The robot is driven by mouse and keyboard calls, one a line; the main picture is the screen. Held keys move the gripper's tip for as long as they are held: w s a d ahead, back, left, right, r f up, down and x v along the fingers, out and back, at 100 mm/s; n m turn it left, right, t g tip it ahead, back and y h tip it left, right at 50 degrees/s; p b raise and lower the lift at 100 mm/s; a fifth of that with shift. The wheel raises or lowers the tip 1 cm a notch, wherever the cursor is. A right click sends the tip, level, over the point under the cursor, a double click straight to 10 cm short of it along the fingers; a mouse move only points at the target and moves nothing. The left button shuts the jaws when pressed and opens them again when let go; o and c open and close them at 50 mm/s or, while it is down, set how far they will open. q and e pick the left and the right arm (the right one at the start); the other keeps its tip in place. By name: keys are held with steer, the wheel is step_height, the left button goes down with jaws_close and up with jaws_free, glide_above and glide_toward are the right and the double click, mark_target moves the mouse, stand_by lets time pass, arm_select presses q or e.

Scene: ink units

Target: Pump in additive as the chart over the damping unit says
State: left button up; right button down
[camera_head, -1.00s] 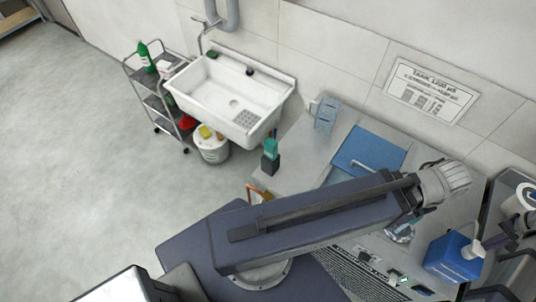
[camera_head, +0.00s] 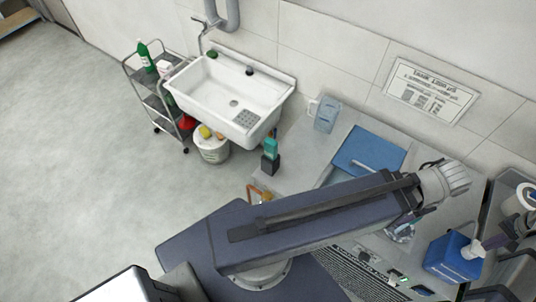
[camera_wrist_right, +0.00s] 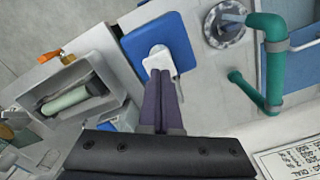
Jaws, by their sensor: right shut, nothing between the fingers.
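The printed chart (camera_head: 430,90) hangs on the wall; its small print is not readable, and a corner of it shows in the right wrist view (camera_wrist_right: 290,160). A blue container (camera_head: 453,259) with a white pump head (camera_head: 477,249) stands on the bench at right. My right gripper (camera_head: 489,243) is shut and empty, its tips at the pump head. In the right wrist view, the shut fingers (camera_wrist_right: 161,78) overlap the edge of the white head (camera_wrist_right: 158,60); I cannot tell whether they touch. My left gripper's fingers do not show.
A round metal fitting (camera_wrist_right: 226,24) and a green pipe (camera_wrist_right: 266,65) lie beside the container. A tray with a pale green roller (camera_wrist_right: 72,101) is on its other side. A blue panel (camera_head: 368,152), a jug (camera_head: 325,114) and a sink (camera_head: 225,95) stand farther left. A large arm link crosses the bench.

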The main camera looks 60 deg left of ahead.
mark_target(480, 248)
steer(key=shift+f, duration=0.15)
steer(key=shift+f+b, duration=1.45)
steer(key=shift+b, duration=0.15)
steer(key=shift+r, duration=0.25)
steer(key=shift+r+p, duration=1.45)
steer(key=shift+p, duration=0.25)
steer(key=shift+f, duration=0.2)
steer(key=shift+f+b, duration=1.35)
steer(key=shift+b, duration=0.2)
steer(key=shift+r+p, duration=1.5)
